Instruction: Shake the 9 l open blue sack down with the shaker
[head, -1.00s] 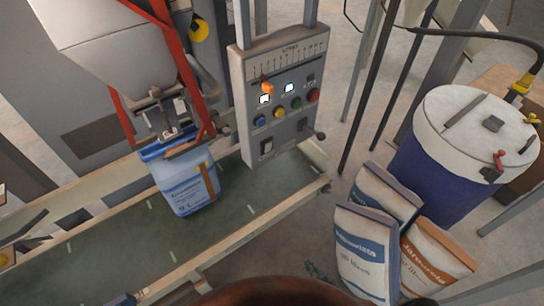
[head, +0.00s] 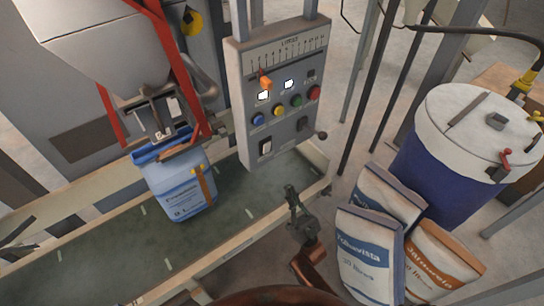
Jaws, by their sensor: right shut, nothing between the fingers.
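The blue sack (head: 181,190), marked 9 L, hangs upright under the filler spout (head: 160,120) with its top at the clamp. Its base is at or just above the green conveyor belt (head: 112,236). The control panel (head: 279,120) stands to its right, with a row of marks, an orange slider, two lit white squares and blue, yellow, green and red buttons. I cannot tell which control is the shaker. My right gripper (head: 291,194) is shut and empty, over the conveyor's near rail, below the panel and right of the sack. My left gripper is not in view.
Full sacks (head: 368,255) stand at the lower right, close to my right arm. A blue drum with a white lid (head: 478,125) stands behind them. Dark posts rise right of the panel. The belt between the sack and my right gripper is clear.

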